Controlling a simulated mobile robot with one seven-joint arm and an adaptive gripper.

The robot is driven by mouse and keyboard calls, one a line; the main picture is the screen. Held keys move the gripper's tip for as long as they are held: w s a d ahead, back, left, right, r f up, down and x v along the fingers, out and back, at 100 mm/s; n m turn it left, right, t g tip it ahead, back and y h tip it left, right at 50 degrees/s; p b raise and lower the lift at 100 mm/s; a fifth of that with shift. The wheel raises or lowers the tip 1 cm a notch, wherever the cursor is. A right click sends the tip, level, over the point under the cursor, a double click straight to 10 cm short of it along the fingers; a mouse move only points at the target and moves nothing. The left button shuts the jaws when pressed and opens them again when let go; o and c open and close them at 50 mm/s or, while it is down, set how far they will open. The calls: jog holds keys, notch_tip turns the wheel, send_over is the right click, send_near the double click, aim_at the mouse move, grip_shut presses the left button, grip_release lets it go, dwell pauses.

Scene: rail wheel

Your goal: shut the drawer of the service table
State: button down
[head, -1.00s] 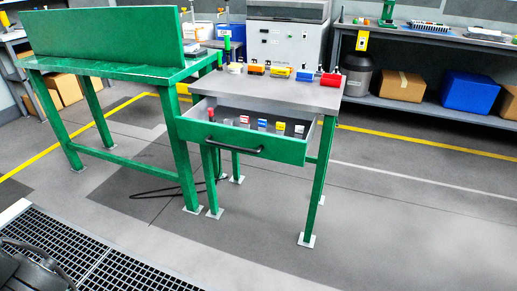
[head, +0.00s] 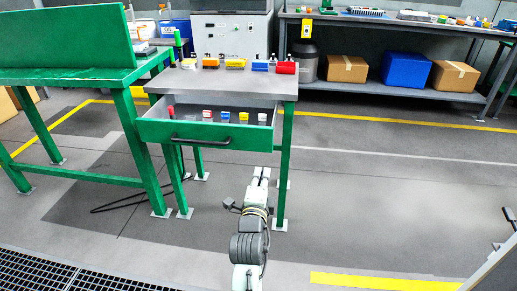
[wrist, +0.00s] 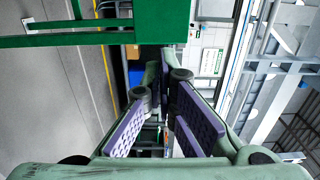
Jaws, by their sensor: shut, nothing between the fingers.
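The green service table (head: 170,82) has a grey top, and its drawer (head: 247,138) is pulled out toward me. The drawer has a black bar handle (head: 200,143) and holds several small coloured items. My gripper (head: 262,172) is low in front of the table, below the drawer's right end and close to the right front leg (head: 285,165). In the wrist view my gripper (wrist: 165,85) shows purple finger pads and is shut and empty. A green panel, probably the drawer front (wrist: 165,22), is at the top there, apart from the pads.
A green workbench (head: 70,75) adjoins the table on the left. A shelf (head: 400,90) with boxes stands behind on the right. Black cable (head: 115,205) lies on the floor at left. The floor to the right is open. Floor grating (head: 50,275) is at front left.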

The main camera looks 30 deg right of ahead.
aim_at(269, 142)
jog(key=p+x, duration=0.4)
jog(key=x, duration=0.8)
jog(key=shift+w+d+r, duration=0.1)
jog(key=shift+w+d, duration=0.15)
jog(key=shift+d, duration=0.1)
jog(key=shift+w+d+p, duration=0.25)
jog(key=shift+w+p, duration=0.15)
jog(key=shift+w, duration=0.1)
